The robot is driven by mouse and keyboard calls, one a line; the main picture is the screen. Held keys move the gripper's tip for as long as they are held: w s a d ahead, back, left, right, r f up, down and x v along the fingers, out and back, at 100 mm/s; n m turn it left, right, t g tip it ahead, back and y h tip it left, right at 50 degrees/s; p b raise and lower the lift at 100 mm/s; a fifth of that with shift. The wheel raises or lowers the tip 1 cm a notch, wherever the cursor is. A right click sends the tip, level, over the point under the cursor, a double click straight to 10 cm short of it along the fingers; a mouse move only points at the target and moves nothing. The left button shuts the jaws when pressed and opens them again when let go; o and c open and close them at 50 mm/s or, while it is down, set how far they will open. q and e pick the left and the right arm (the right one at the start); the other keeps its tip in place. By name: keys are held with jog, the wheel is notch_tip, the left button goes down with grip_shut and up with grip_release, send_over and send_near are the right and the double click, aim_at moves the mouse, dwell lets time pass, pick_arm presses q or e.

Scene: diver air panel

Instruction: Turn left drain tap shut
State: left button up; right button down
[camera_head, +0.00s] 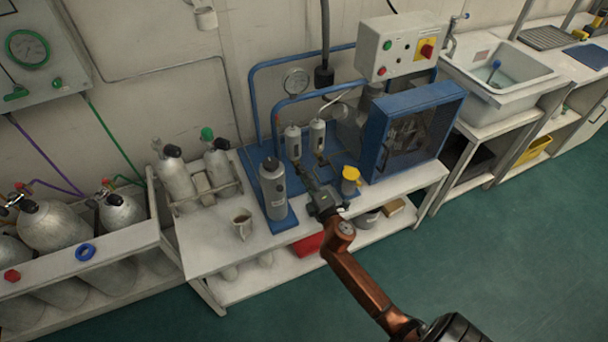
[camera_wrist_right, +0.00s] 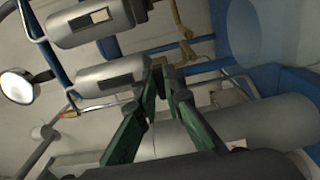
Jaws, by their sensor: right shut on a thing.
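Two pale filter housings stand side by side on the blue compressor unit, the left one (camera_head: 292,142) and the right one (camera_head: 317,136). My right gripper (camera_head: 304,172) reaches in from the front to just under the left housing. In the right wrist view, turned sideways, the left housing (camera_wrist_right: 112,76) lies below the right one (camera_wrist_right: 95,22). The green fingers of my right gripper (camera_wrist_right: 166,80) are closed on the left drain tap at that housing's end. The fingers mostly hide this tap, so its angle is unclear. The brass-coloured right drain tap (camera_wrist_right: 185,48) is free. My left gripper is out of view.
A grey cylinder (camera_head: 273,188) stands close to the left of my right gripper. A yellow-topped container (camera_head: 350,179) and the blue guard (camera_head: 420,125) are to its right. A mug (camera_head: 242,223) stands on the bench (camera_head: 205,258). The green floor in front is clear.

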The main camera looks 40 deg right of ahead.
jog(key=shift+f, duration=0.1)
dwell(0.3)
jog(key=c, duration=2)
grip_release()
jog(key=shift+c, duration=0.2)
jog(key=v, duration=1.2)
